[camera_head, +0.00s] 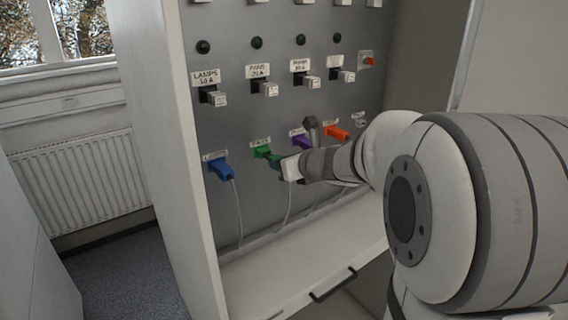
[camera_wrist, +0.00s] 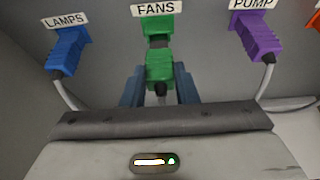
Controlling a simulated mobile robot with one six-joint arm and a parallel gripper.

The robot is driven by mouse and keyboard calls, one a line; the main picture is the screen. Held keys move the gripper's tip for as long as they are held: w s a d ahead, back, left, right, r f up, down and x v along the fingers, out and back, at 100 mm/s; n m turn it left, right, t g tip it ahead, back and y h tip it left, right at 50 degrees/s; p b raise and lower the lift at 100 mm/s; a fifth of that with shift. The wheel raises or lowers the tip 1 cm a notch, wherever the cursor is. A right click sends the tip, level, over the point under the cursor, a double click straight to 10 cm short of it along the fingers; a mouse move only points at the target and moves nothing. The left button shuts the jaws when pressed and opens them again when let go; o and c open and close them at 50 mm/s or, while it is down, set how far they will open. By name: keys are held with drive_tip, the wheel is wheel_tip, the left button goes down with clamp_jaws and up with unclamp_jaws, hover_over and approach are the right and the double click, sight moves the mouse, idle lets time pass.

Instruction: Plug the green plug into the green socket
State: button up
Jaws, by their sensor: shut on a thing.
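The green socket (camera_wrist: 158,24) sits on the grey panel under the FANS label, at the top middle of the wrist view. It also shows in the head view (camera_head: 261,151). The green plug (camera_wrist: 160,68) is just below the socket and in line with it, with its cable end toward me. A short dark gap shows between the two; I cannot tell whether the plug's tip touches or enters the socket. My gripper (camera_wrist: 160,86) is shut on the plug, with a blue finger on each side. In the head view my wrist hides most of the plug.
The blue plug (camera_wrist: 66,50) under LAMPS is to the left. The purple plug (camera_wrist: 257,36) under PUMP is to the right, with an orange plug (camera_head: 336,132) beyond it. Grey cables hang down to the white ledge (camera_head: 310,262). Black-and-white switches (camera_head: 265,87) line the panel above.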

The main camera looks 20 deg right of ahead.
sight(276, 158)
drive_tip(key=shift+w+a, duration=0.3)
drive_tip(key=shift+w, duration=0.45)
drive_tip(key=shift+w+a, duration=0.25)
drive_tip(key=shift+w, duration=0.5)
idle(1.8)
drive_tip(key=o, duration=1)
drive_tip(key=shift+s, duration=0.1)
drive_tip(key=v, duration=0.7)
drive_tip(key=s+a+f+n+g, duration=0.3)
drive_tip(key=s+a+f+n, duration=0.1)
drive_tip(key=s+n, duration=0.4)
drive_tip(key=s+a+f+n+g, duration=0.35)
drive_tip(key=s+n, duration=0.25)
drive_tip(key=n, duration=0.3)
drive_tip(key=s+d+f+n+g+h, duration=0.1)
drive_tip(key=s+f+n, duration=0.1)
drive_tip(key=n, duration=0.3)
drive_tip(key=s+d+f+n+g+h, duration=0.1)
drive_tip(key=s+f+n+h, duration=0.1)
drive_tip(key=s+n, duration=0.3)
drive_tip(key=s+d+f+n+g+h, duration=0.1)
drive_tip(key=s+n, duration=0.3)
drive_tip(key=n, duration=0.1)
drive_tip(key=shift+s+d+f+h, duration=0.1)
drive_tip(key=shift+s+f+h, duration=0.2)
drive_tip(key=shift+f, duration=0.1)
